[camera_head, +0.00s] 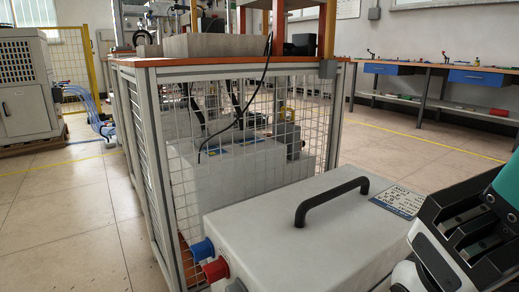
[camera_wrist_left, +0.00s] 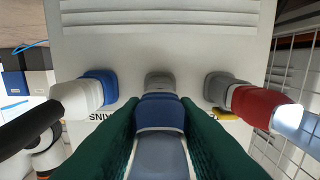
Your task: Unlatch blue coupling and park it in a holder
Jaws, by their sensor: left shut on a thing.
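The blue coupling (camera_wrist_left: 160,112) is in the middle of the left wrist view, with a blue collar and a grey-blue body towards the camera. My left gripper (camera_wrist_left: 160,128) is shut on it, one green finger on each side. The coupling lines up with a grey socket (camera_wrist_left: 160,82) on the cabinet face; I cannot tell whether they are still joined. My left gripper does not show in the head view. I make out no holder for certain.
A red connector (camera_wrist_left: 256,104) and a blue-and-white connector (camera_wrist_left: 84,97) flank the coupling closely. The pale cabinet (camera_head: 300,225) has a black handle (camera_head: 330,198) on top. A wire-mesh bench frame (camera_head: 155,170) stands behind it.

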